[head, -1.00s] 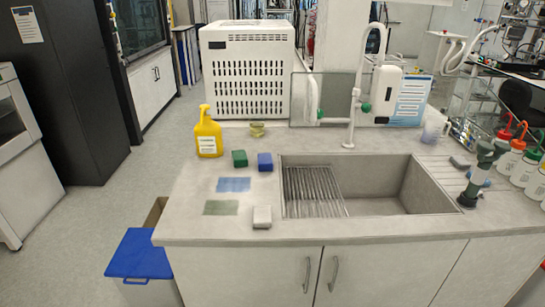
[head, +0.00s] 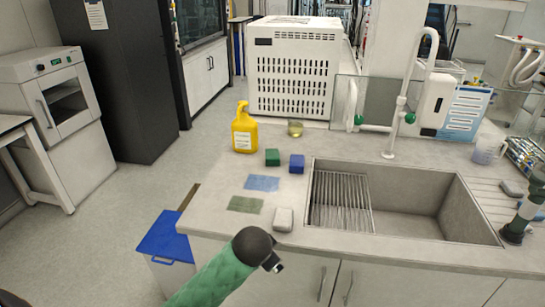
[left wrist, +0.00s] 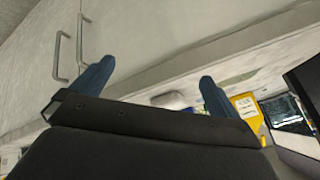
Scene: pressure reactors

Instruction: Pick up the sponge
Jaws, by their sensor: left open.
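Small blocks that look like sponges lie on the counter left of the sink: a green block (head: 272,157), a blue block (head: 297,164) and a pale grey-white block (head: 284,219) near the front edge. I cannot tell which is meant by the sponge. In the head view, my left arm comes up from below with a dark wrist end in front of the counter edge, near the pale block; its fingers are not clear there. In the left wrist view, my left gripper (left wrist: 153,84) has its blue fingers wide apart and empty, with a pale block (left wrist: 170,100) beyond, between them.
A blue cloth (head: 262,183) and a green cloth (head: 245,204) lie flat beside the blocks. Behind stand a yellow bottle (head: 245,130) and a small yellowish beaker (head: 295,128). The sink (head: 420,205) is at right. A blue-lidded bin (head: 166,237) stands left of the counter.

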